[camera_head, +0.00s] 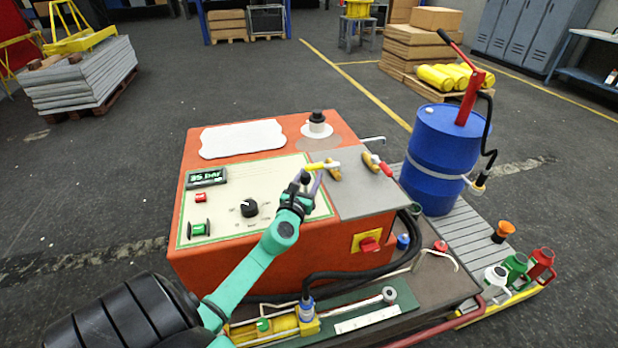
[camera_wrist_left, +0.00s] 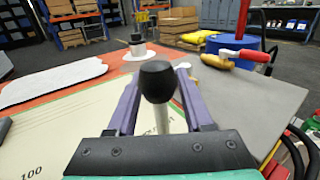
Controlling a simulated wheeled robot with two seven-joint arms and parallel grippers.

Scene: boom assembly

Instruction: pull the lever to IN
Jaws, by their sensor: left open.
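The lever with a black knob (camera_wrist_left: 156,80) and a pale shaft (camera_wrist_left: 161,117) stands between the two purple fingers of my left gripper (camera_wrist_left: 158,100) in the left wrist view. The fingers are open, one on each side of the lever, and I see a gap beside the shaft. In the head view, the left gripper (camera_head: 309,189) is over the right part of the cream panel (camera_head: 222,222) of the orange machine, and the knob shows at its tip. The gripper hides the lever's base. I cannot read an IN mark. My right gripper is not in view.
The panel has a black dial (camera_head: 249,208), a display (camera_head: 206,178) and a green switch (camera_head: 199,229). A blue drum (camera_head: 438,160) stands to the right.

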